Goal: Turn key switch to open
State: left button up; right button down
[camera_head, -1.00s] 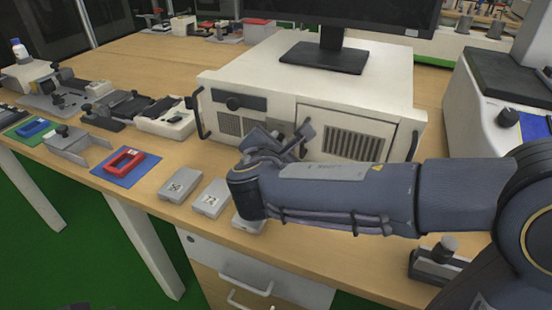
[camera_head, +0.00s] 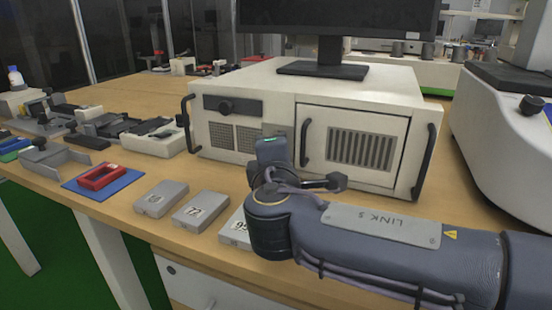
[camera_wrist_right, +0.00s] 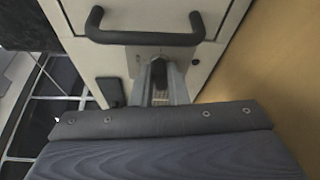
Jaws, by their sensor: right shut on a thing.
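The white cabinet (camera_head: 270,95) stands on the wooden bench. A small grey metal plate (camera_head: 272,130) is on its front, just left of the door with the slotted vent (camera_head: 360,148). In the right wrist view my right gripper (camera_wrist_right: 159,68) points at this plate (camera_wrist_right: 137,62), its two fingers close together and shut on the small key (camera_wrist_right: 158,64) at the plate. The key is mostly hidden between the fingertips, so its angle cannot be told. In the head view my right wrist hides the fingertips. My left gripper is not in view.
A black door handle (camera_wrist_right: 145,36) is close to my right fingers. A monitor (camera_head: 335,25) stands on the cabinet. Grey numbered blocks (camera_head: 200,210) and a red frame on a blue mat (camera_head: 125,183) lie in front. A white machine (camera_head: 500,140) stands at right.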

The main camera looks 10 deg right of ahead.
jog(key=shift+f, duration=0.1)
dwell(0.3)
jog(key=c, duration=1.4)
grip_release()
jog(key=shift+c, duration=0.2)
jog(key=p+v, duration=0.1)
jog(key=v, duration=0.6)
jog(key=shift+p, duration=0.4)
jog(key=shift+s, duration=0.45)
